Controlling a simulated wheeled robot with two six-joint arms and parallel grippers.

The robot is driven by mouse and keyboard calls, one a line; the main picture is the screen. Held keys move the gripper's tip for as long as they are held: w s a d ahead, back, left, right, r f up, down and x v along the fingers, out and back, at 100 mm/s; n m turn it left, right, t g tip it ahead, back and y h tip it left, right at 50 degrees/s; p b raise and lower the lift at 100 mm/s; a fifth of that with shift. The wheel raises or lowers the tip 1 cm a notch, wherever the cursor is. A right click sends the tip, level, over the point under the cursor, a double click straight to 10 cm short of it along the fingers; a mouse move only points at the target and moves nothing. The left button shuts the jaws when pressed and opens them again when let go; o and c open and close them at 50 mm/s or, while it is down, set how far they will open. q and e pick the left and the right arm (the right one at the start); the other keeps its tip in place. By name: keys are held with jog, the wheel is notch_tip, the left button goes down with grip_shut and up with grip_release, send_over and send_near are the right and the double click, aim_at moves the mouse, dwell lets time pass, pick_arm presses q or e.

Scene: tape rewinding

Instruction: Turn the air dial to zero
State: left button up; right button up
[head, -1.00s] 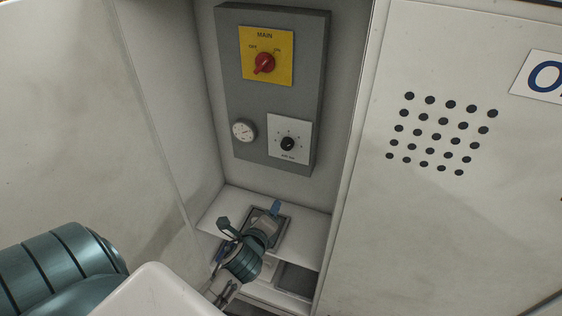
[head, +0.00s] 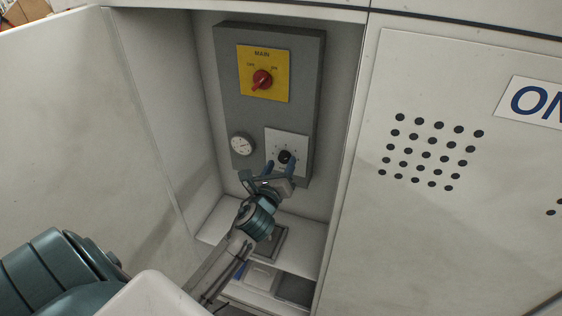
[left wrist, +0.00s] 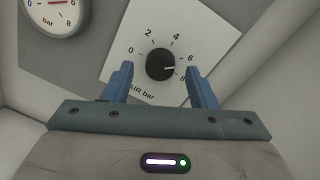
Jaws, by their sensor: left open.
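The air dial is a round black knob (head: 285,157) on a white plate (head: 298,139), low on the grey panel. In the left wrist view the knob (left wrist: 160,64) shows a pale mark pointing right, between 6 and 8 on its 0 to 8 scale. The plate (left wrist: 205,30) reads "AIR bar". My left gripper (head: 279,168) is open in front of the knob, with its blue fingers below and to either side of it. In the left wrist view the fingers stand on either side of the knob; I cannot tell whether they touch it. My right gripper is not in view.
Above the plate is a yellow MAIN plate (head: 275,64) with a red switch (head: 262,79). A round gauge (head: 241,145) sits left of the dial. The grey panel (head: 235,105) hangs in a white recess with side walls close by. A perforated panel (head: 350,240) stands at right.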

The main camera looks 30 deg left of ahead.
pick_arm(q)
jog(key=shift+w+a, duration=0.2)
jog(key=shift+w, duration=0.4)
jog(key=c, duration=1)
jog(key=shift+o, duration=0.2)
